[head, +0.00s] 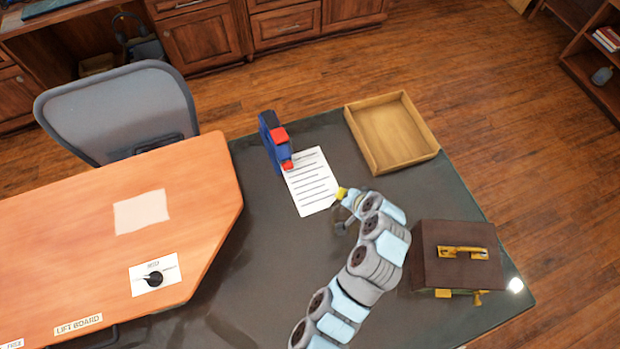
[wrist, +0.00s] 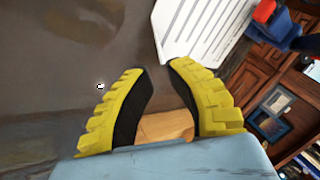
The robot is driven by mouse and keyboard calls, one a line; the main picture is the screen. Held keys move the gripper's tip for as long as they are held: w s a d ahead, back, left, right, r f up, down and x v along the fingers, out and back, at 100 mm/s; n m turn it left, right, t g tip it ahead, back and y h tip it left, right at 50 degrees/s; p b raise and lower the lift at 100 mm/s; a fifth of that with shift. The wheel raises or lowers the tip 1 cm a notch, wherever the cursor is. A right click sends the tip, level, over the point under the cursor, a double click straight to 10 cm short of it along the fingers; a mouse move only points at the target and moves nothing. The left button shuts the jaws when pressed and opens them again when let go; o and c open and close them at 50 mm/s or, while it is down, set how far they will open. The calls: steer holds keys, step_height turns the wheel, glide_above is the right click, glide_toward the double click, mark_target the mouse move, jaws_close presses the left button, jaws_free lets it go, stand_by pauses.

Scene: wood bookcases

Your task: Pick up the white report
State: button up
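The white report (head: 312,182) is a sheet with dark lines of text, lying on the dark desk top in the head view. In the wrist view the report (wrist: 205,32) shows at the top, just beyond the right fingertip. My gripper (head: 341,195) is at the sheet's lower right corner in the head view. In the wrist view my gripper (wrist: 160,75) has yellow, black-padded fingers with a gap between them and nothing held. I cannot tell whether the right fingertip touches the paper.
A blue and red device (head: 272,142) stands against the report's upper left edge. A wooden tray (head: 435,150) lies at the back right, and a brown box (head: 440,265) with a gold handle sits at the right. An orange board (head: 80,230) covers the left. Bare desk (head: 270,235) lies between.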

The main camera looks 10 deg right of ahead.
steer(key=shift+x, duration=2.6)
steer(key=shift+r, duration=0.1)
jaws_close()
